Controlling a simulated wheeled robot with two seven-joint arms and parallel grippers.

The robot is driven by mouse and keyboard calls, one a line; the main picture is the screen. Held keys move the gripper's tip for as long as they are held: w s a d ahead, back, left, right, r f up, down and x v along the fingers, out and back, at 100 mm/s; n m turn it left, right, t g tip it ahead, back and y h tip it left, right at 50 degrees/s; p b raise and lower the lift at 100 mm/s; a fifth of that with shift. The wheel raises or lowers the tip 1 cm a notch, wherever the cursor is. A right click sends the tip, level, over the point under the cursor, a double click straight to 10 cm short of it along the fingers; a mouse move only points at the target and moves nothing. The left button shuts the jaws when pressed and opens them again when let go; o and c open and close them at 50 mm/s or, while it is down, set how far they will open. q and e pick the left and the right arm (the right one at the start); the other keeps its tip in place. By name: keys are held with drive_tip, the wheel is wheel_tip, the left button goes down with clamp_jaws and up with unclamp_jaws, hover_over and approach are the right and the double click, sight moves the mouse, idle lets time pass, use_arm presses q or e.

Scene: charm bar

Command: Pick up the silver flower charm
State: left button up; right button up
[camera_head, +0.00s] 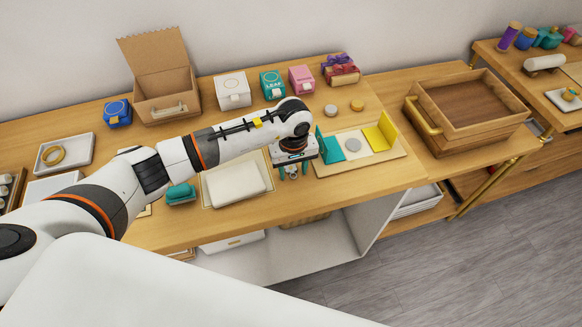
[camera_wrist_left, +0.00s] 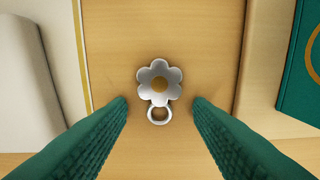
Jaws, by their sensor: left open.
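The silver flower charm (camera_wrist_left: 158,94) has rounded white-silver petals, a gold centre and a ring at its lower end. In the left wrist view it lies flat on the bare wooden table (camera_wrist_left: 190,25). My left gripper (camera_wrist_left: 161,106) is open above it, with one green ridged finger on each side of the ring end. Neither finger appears to touch the charm. In the head view my left gripper (camera_head: 294,172) points down at the table between a cream pad and a wooden tray. The charm cannot be made out there. My right gripper is not in view.
The cream pad (camera_head: 235,184) lies left of the gripper. The wooden tray (camera_head: 368,161) with teal and yellow panels stands close on its right. Small boxes and an open cardboard box (camera_head: 163,84) line the back. The table's front edge is near.

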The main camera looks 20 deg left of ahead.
use_arm(q)
drive_tip(key=shift+c, duration=0.6)
clamp_jaws()
